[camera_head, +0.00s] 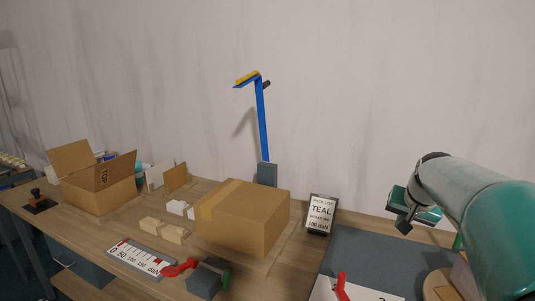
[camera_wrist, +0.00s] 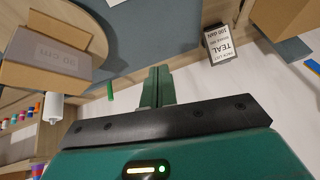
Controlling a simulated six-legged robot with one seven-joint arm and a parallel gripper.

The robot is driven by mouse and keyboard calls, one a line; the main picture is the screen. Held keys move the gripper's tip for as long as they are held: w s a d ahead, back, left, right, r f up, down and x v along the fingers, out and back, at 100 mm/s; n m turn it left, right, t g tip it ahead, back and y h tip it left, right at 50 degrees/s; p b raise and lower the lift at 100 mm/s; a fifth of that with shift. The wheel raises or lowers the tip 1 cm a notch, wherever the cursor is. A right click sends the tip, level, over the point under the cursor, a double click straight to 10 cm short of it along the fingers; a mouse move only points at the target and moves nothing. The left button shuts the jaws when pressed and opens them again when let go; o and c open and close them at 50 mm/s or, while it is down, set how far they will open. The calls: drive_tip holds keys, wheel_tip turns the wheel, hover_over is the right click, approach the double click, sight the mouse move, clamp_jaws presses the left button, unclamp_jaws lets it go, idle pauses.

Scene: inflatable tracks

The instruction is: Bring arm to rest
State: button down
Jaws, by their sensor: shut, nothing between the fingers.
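My arm, teal and grey, reaches in from the right edge of the head view and bends down at the wrist. My gripper (camera_wrist: 158,84) shows in the wrist view with its two green fingers together and nothing between them. In the head view my gripper end (camera_head: 408,214) hangs above the right part of the table, to the right of the pack list sign (camera_head: 321,213). It appears apart from the table and the objects; its fingertips are hard to make out there. The sign also shows in the wrist view (camera_wrist: 219,44), ahead of the fingers and to their right.
A large closed carton (camera_head: 243,222) stands mid-table, with a blue upright post (camera_head: 262,120) behind it. An open carton (camera_head: 98,190) is at left. A scale plate (camera_head: 140,259) and red-handled clamp (camera_head: 180,268) lie in front.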

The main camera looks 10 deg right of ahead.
drive_tip(key=s+a+n, duration=0.3)
drive_tip(key=s+a, duration=0.7)
drive_tip(key=a, duration=0.5)
drive_tip(key=s+a+f+n, duration=0.2)
drive_tip(key=s+a+f, duration=0.1)
drive_tip(key=s, duration=0.3)
drive_tip(key=s+a+f+n+y, duration=0.1)
drive_tip(key=s+a+f, duration=0.1)
drive_tip(key=s+a, duration=0.3)
drive_tip(key=shift+s+f+n, duration=0.4)
drive_tip(key=shift+s, duration=0.8)
drive_tip(key=shift+a, duration=0.1)
